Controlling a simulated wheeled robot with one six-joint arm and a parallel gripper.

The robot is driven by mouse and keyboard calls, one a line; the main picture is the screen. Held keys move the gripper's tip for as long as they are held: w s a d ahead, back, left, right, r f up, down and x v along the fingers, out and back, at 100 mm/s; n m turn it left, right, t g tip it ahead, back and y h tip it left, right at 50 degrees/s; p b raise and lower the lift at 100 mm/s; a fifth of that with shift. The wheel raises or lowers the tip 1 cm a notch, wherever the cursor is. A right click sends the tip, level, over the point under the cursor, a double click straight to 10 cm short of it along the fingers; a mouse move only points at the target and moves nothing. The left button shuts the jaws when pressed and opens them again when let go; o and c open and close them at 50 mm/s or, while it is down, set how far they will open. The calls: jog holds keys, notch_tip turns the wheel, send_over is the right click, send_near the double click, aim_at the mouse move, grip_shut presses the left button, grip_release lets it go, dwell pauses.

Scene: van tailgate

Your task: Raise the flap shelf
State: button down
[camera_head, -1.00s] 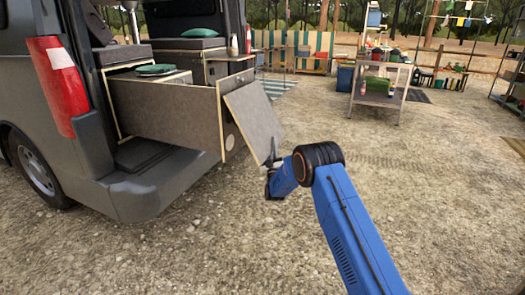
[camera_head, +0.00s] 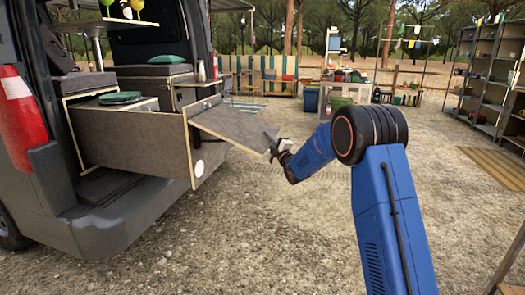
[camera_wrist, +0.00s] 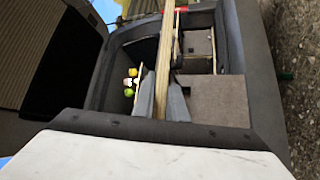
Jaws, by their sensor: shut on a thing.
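The flap shelf (camera_head: 232,125) is a grey panel with pale wooden edges, hinged on the end of the drawer box (camera_head: 130,140) that sticks out of the van's rear. It stands out from the box, raised to a shallow slope, with its outer end a little lower in the picture. My gripper (camera_head: 272,148) is shut on the outer edge of the flap. In the wrist view the two grey fingers (camera_wrist: 162,103) pinch the flap's pale edge (camera_wrist: 166,50), seen edge-on. The space under the flap is partly hidden.
The van's bumper (camera_head: 60,225) and red tail light (camera_head: 18,110) are at the left. A green round item (camera_head: 120,98) lies on top of the drawer box. A work table (camera_head: 345,92) and shelves (camera_head: 490,85) stand farther back. The gravel in front is clear.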

jog(key=r, duration=0.3)
jog(key=r+n+g, duration=0.1)
jog(key=r, duration=0.2)
jog(key=d+r+n+g, duration=0.1)
jog(key=r, duration=0.3)
jog(key=shift+s+d, duration=0.1)
jog(key=shift+s, duration=0.1)
jog(key=shift+r, duration=0.75)
jog(key=c, duration=2)
grip_release()
jog(key=shift+c, duration=0.2)
jog(key=shift+f, duration=0.1)
jog(key=v, duration=1.7)
jog(key=shift+s, duration=0.2)
